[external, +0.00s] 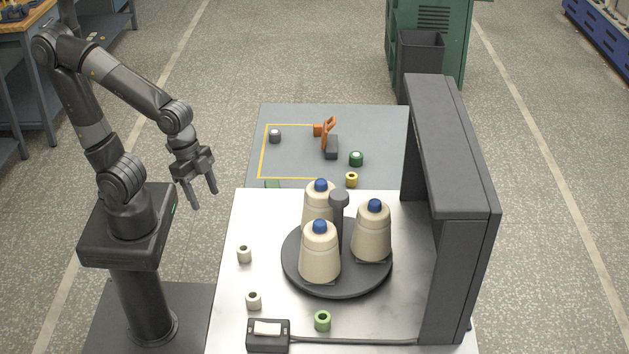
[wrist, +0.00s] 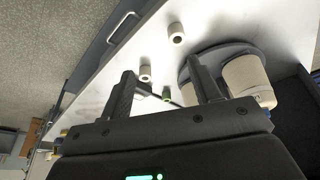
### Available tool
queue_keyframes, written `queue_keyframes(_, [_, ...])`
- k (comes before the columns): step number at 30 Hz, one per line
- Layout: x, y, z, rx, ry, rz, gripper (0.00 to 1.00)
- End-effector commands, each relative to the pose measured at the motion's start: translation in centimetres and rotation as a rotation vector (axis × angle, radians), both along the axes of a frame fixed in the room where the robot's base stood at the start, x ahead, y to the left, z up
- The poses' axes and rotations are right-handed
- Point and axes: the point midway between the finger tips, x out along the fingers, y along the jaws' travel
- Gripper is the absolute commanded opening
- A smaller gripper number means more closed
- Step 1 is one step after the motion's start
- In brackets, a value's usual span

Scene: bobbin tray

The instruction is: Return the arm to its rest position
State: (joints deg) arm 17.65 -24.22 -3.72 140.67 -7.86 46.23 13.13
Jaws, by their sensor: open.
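My gripper (external: 200,196) is open and empty in the external view. It hangs in the air to the left of the white table (external: 230,310), with the fingers pointing down. My arm is bent, with its elbow raised high above my base. In the wrist view, the two fingers of my gripper (wrist: 163,85) stand apart with nothing held between them. Beyond them are the white table top and the dark round tray (wrist: 232,50) with cream cones.
The round tray (external: 300,278) holds three blue-topped cones (external: 319,255). Small bobbins (external: 244,254) and a switch box (external: 268,335) are near the left edge. A dark arch (external: 455,140) stands at the right. A grey mat (external: 385,125) with small items lies behind.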

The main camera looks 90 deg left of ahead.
Motion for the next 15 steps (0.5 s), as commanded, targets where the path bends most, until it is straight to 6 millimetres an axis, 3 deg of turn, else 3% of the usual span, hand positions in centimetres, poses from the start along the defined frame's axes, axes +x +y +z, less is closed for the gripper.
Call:
queue_keyframes(8, [-3.0,5.3,2.8,-0.003,0.021,0.414,0.57])
queue_keyframes(15, [-3.2,11.4,5.5,-0.019,-0.14,0.514,0.57])
